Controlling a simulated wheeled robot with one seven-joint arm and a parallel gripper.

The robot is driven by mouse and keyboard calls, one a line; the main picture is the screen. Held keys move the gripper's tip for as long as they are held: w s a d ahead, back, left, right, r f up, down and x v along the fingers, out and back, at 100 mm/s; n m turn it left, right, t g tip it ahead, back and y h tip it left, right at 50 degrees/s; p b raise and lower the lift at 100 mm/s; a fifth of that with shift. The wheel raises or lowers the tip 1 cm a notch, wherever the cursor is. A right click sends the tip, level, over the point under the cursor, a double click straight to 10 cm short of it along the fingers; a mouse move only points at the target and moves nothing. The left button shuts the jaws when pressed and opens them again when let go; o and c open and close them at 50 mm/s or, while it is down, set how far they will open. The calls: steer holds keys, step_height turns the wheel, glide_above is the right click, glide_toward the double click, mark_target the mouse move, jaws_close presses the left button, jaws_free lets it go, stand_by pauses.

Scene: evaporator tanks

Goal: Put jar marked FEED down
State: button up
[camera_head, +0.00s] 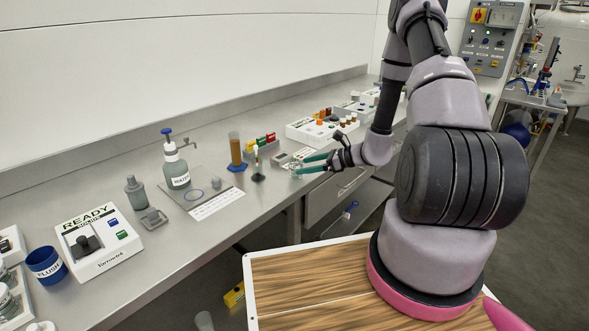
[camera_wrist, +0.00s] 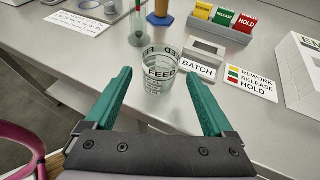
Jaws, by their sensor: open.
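The clear glass jar marked FEED (camera_wrist: 160,74) stands upright on the steel bench, in the middle of the wrist view. It looks empty, and its dark lettering shows through the glass. My gripper (camera_wrist: 158,84) is open, with one teal finger on each side of the jar and visible gaps to both. Whether the jar stands between the fingertips or just past them is hard to tell. In the head view my gripper (camera_head: 302,164) reaches left over the bench's front part, and the jar is small and partly hidden by the fingers.
Beside the jar are a BATCH display (camera_wrist: 197,62), a REWORK/RELEASE/HOLD card (camera_wrist: 250,84) and a rack of coloured blocks (camera_wrist: 222,22). A thin stand (camera_head: 257,165) and an amber cylinder (camera_head: 236,152) are left of my gripper. The bench's near edge is close.

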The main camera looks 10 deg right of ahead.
steer(key=v, duration=0.5)
steer(key=s+a+r+n+g+h, duration=0.1)
steer(key=s+a+r+n+g, duration=0.1)
steer(key=r+n, duration=0.35)
steer(key=s+a+r+n+g, duration=0.1)
steer(key=s+a+r+n, duration=0.15)
steer(key=r, duration=0.55)
steer(key=s+a+r+n+g+h, duration=0.1)
steer(key=s+a+r+n+g, duration=0.15)
steer(key=r, duration=0.45)
steer(key=s+d+r+n+t+h, duration=0.2)
steer(key=s+r+n, duration=0.3)
steer(key=s+r, duration=0.3)
steer(key=s+d+r+n+t+h, duration=0.2)
steer(key=s+r+n+t+h, duration=0.1)
steer(key=s+r, duration=0.6)
steer(key=shift+s+d+r+n+h, duration=0.25)
steer(key=shift+r+n+h, duration=0.55)
steer(key=shift+h, duration=0.4)
